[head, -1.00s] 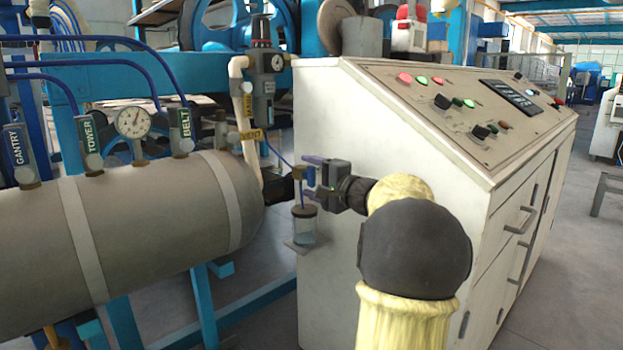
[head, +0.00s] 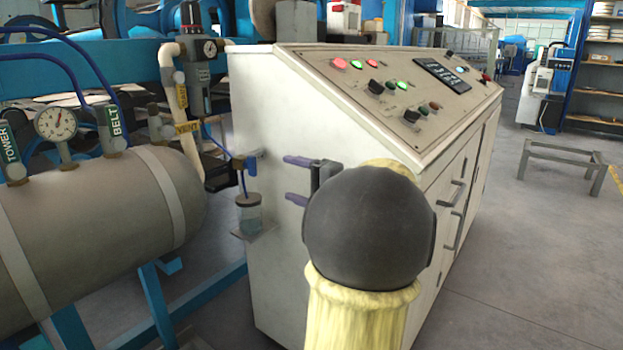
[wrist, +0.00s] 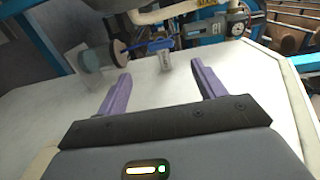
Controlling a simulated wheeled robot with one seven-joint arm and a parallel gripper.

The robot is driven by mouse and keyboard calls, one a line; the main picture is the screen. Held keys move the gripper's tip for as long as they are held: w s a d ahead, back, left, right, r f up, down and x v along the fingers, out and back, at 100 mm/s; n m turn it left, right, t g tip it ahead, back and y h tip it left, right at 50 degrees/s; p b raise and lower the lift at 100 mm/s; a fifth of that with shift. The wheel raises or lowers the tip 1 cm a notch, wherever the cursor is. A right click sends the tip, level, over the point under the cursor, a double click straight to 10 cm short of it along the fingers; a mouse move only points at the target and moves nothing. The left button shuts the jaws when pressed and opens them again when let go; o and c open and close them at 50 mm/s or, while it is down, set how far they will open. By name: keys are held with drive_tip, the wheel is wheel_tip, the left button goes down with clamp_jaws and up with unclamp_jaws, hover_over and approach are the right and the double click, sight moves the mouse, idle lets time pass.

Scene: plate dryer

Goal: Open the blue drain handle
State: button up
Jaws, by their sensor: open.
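A small blue handle (head: 252,161) sits on the drain fitting above a clear jar (head: 249,213), left of the white cabinet's near face. In the wrist view the blue handle (wrist: 150,46) shows just beyond the fingers, and the jar (wrist: 92,58) lies to their left. My gripper (head: 286,178) is open, with its two purple fingers one above the other and pointing left. It is empty and right of the handle, with a gap between them. In the wrist view my gripper (wrist: 160,70) has a pale small part (wrist: 167,66) beyond its fingertips.
The white control cabinet (head: 270,110) stands close behind my gripper. A grey tank (head: 90,230) with gauge and labelled valves is at the left. A blue frame (head: 205,305) runs below. Open floor (head: 530,260) lies at the right, with a low metal frame (head: 565,150).

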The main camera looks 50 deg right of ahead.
drive_tip(key=s, duration=0.4)
drive_tip(key=shift+s+d+p, duration=0.1)
drive_tip(key=shift+d+p, duration=0.05)
drive_tip(key=shift+p, duration=0.25)
